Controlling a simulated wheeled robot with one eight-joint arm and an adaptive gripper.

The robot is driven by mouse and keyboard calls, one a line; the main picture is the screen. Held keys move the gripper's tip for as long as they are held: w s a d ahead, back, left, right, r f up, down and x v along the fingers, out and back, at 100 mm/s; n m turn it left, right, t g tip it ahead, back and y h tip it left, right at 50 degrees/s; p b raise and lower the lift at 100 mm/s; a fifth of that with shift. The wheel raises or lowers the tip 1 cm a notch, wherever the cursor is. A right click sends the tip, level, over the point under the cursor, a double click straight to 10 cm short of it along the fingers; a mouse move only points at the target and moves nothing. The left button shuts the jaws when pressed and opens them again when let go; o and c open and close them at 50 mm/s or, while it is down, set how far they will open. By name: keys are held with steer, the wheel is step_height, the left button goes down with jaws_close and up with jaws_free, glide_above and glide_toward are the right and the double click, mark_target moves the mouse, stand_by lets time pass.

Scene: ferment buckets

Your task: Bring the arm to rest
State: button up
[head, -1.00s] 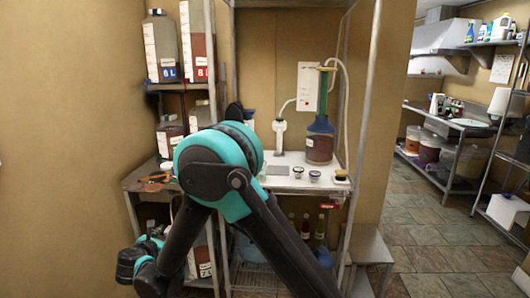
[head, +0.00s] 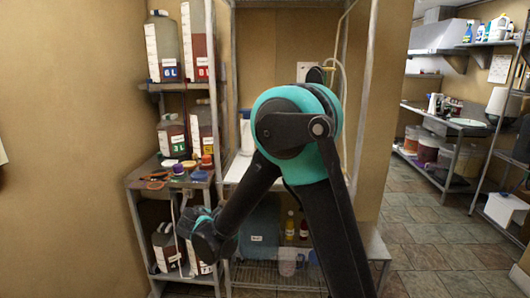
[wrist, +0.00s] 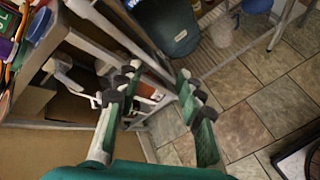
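My gripper (wrist: 156,84) shows in the wrist view with its two green and black fingers apart. Nothing is between them. The fingers point down toward the lower part of the shelving and the tiled floor. In the head view my arm stands folded in front of the shelving, its teal elbow high and its forearm slanting down to the left. The fingers cannot be made out there. The arm hides the middle of the metal bench.
Large labelled jugs (head: 162,47) stand on the left rack, with several coloured caps (head: 190,168) on the shelf below. Bottles (head: 290,226) and a blue-grey bucket (head: 260,225) sit on the low wire shelf. The tiled floor (head: 430,240) at right is open.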

steer(key=s+d+m+g, duration=0.25)
steer(key=d+m, duration=0.35)
steer(key=d, duration=0.6)
steer(key=s+d+m+g, duration=0.25)
steer(key=d+m, duration=0.35)
steer(key=d, duration=0.7)
steer(key=s+d+f+m+y, duration=0.1)
steer(key=s+d+f+m, duration=0.1)
steer(key=s+d+m, duration=0.3)
steer(key=s+d+f+m+g, duration=0.1)
steer(key=s+d+m, duration=0.4)
steer(key=s, duration=0.7)
steer(key=f+m, duration=0.1)
steer(key=m, duration=0.1)
steer(key=shift+s+d+f+m+y, duration=0.2)
steer(key=shift+d+m+y, duration=0.1)
steer(key=shift+d+y, duration=0.1)
